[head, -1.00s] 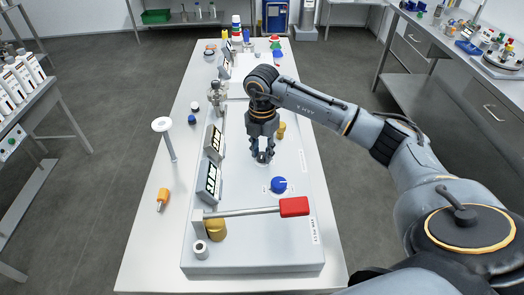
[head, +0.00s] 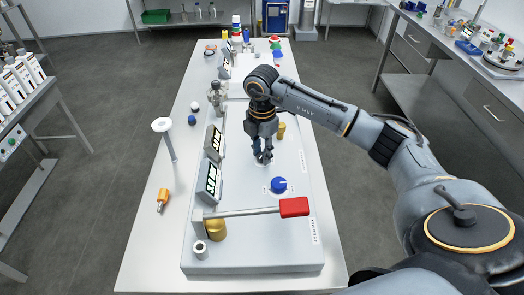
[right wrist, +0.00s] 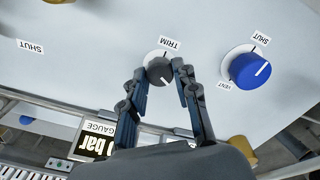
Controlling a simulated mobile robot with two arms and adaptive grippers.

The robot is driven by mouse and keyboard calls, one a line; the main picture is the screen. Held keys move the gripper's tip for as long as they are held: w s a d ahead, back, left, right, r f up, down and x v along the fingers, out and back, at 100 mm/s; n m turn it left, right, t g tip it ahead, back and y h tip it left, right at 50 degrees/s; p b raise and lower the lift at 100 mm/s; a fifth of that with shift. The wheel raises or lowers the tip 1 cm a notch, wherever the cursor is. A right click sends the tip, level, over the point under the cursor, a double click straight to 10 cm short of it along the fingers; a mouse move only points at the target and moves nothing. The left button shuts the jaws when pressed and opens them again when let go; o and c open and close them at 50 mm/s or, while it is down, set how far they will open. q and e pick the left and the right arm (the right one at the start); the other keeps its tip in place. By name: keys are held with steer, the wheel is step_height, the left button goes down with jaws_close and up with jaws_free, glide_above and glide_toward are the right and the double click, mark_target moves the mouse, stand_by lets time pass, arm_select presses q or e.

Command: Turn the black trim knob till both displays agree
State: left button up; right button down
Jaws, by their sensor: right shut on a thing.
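The black trim knob (right wrist: 158,70) sits on the pale panel beside a TRIM label in the right wrist view. My right gripper (right wrist: 160,76) is shut on it, with a finger on each side; the knob's white mark points down and a little right. In the head view, my right gripper (head: 262,158) reaches down to the panel and hides the knob. Two tilted displays (head: 214,143) (head: 209,182) stand along the panel's left side; their digits are too small to read. One display (right wrist: 97,146) is partly visible in the wrist view, showing "bar". My left gripper is out of view.
A blue vent knob (right wrist: 253,70) is close beside the trim knob. A red-handled lever (head: 294,207) crosses the near panel above a brass fitting (head: 216,230). An orange-handled tool (head: 162,200) lies on the table at left.

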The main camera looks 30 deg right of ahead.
steer(key=c, duration=1)
jaws_free()
step_height(320, 180, up, 12)
